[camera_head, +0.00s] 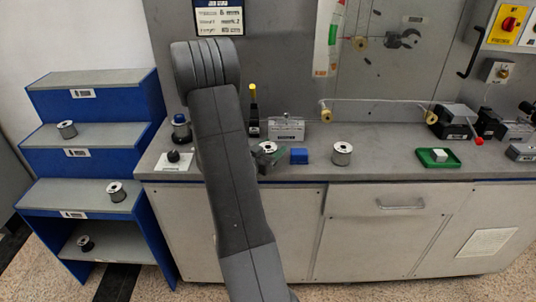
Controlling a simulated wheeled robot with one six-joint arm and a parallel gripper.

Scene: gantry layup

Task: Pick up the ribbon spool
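Several silvery spools are in view, and I cannot tell which is the ribbon spool. One spool (342,153) stands upright on the grey bench (390,165), right of a blue block. Another spool-like round part (268,147) sits just right of my arm, next to something dark and green, partly hidden. Other spools are on the stepped shelf at left: one on an upper step (67,129), one on a lower step (116,191) and a dark one on the bottom shelf (84,243). My gripper cannot be made out; my arm's large grey links fill the middle and hide what is behind them.
The blue-sided shelf (145,100) stands left of the bench. The bench holds a blue block (299,156), a yellow-topped tool (253,110), a green tray (438,158) with a white block, and a black device (452,122). Bench space between the right spool and green tray is clear.

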